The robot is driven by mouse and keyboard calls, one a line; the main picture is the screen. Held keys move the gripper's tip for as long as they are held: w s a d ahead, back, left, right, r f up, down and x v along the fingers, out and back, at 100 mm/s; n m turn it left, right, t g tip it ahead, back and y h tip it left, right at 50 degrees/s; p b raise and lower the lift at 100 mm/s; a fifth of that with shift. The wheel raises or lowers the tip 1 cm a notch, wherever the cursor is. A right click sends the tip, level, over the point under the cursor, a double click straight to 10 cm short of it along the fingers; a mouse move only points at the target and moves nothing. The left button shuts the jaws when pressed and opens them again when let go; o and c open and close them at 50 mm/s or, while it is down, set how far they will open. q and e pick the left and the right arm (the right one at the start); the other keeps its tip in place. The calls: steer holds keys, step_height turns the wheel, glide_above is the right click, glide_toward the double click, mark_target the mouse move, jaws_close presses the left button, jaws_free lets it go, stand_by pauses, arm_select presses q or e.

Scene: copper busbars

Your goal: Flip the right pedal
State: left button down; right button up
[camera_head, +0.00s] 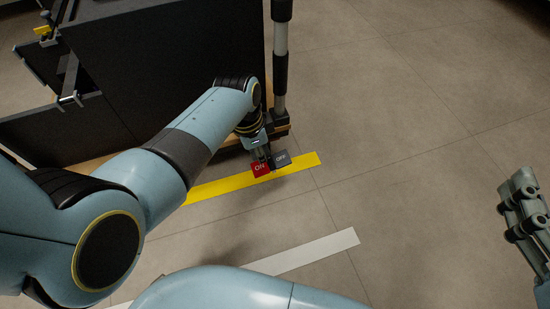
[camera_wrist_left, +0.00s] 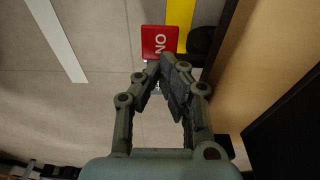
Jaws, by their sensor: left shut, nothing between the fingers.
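The red pedal (camera_head: 260,169) marked ON and the dark grey pedal (camera_head: 283,159) marked OFF sit side by side at the yellow floor strip, with OFF on the right. My left gripper (camera_head: 264,160) points down right at the pedals, its tips near the line between them. In the left wrist view its fingertips (camera_wrist_left: 166,66) are together and empty, beside the edge of the red ON pedal (camera_wrist_left: 160,41). The OFF pedal is largely hidden behind the fingers there. Contact cannot be told. My right gripper (camera_head: 523,205) is at the right edge, away from the pedals; its opening is unclear.
A black cabinet (camera_head: 160,65) with a wooden base edge stands behind and left of the pedals. A black and grey post (camera_head: 280,70) rises behind them. The yellow strip (camera_head: 225,187) and a white strip (camera_head: 310,250) mark the floor. The tiled floor to the right is clear.

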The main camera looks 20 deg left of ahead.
mark_target(261, 167)
arm_select(q)
steer(key=shift+r+p, duration=0.35)
steer(key=shift+r, duration=0.05)
steer(key=shift+r+p, duration=0.3)
steer(key=shift+w+r+p, duration=0.15)
steer(key=shift+r+p, duration=0.7)
steer(key=shift+r, duration=0.05)
steer(key=shift+r+p, duration=0.35)
steer(key=shift+f, duration=0.1)
arm_select(e)
steer(key=s+d+f+m+g+h, duration=0.1)
steer(key=s+f+g, duration=0.6)
steer(key=f, duration=0.2)
steer(key=shift+d+f+g, duration=0.25)
steer(key=shift+g, duration=0.15)
arm_select(q)
steer(key=shift+s, duration=0.2)
